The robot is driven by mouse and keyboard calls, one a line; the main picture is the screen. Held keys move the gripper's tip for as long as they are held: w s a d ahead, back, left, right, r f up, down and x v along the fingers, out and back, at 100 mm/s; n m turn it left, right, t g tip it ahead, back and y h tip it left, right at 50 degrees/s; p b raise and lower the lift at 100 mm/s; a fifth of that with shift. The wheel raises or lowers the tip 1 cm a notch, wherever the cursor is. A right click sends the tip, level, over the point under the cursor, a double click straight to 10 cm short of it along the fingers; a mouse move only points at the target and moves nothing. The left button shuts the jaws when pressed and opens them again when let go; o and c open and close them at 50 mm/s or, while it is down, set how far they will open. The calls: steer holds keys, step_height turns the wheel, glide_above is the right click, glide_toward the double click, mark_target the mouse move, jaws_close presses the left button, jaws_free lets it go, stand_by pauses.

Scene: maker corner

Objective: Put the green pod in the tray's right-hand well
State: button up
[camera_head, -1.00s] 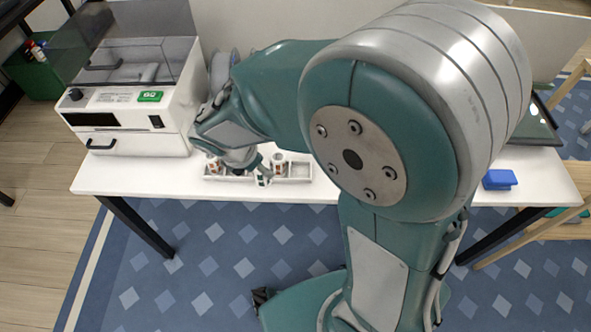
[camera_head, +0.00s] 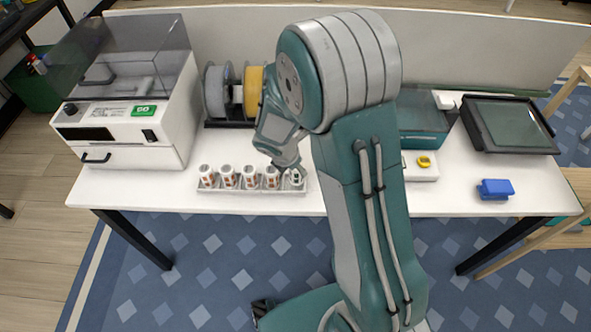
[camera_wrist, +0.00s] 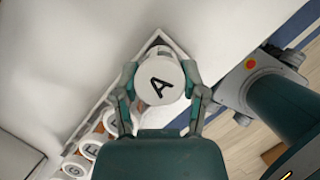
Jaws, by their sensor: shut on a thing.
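My gripper (camera_wrist: 160,92) is shut on a white pod (camera_wrist: 160,80) with a letter A on its lid, one finger on each side. In the head view this pod (camera_head: 297,179) is at the right end of the white tray (camera_head: 250,191), upright, with a small dark greenish label. It is at the right-hand well; I cannot tell whether its base touches the well floor. My gripper hides part of it. The tray's end corner (camera_wrist: 156,38) shows just beyond the pod in the wrist view.
Several white pods with orange-brown labels (camera_head: 228,177) fill the tray to the left. A white machine (camera_head: 130,125) stands at the left, and filament spools (camera_head: 216,92) stand behind. A blue block (camera_head: 495,189) lies at the right. The table in front is narrow.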

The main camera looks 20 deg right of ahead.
steer(key=shift+a+f, duration=0.1)
steer(key=shift+f, duration=0.75)
steer(key=shift+a, duration=0.4)
steer(key=o, duration=1.1)
steer(key=shift+d, duration=0.1)
steer(key=shift+o, duration=0.2)
steer(key=shift+d, duration=0.2)
steer(key=v, duration=1.1)
steer(key=s+d+r+m+t+y, duration=0.3)
steer(key=s+r+m+y, duration=0.1)
steer(key=s+r+m, duration=1.4)
steer(key=s+m, duration=0.1)
steer(key=m, duration=0.4)
steer(key=shift+t, duration=0.3)
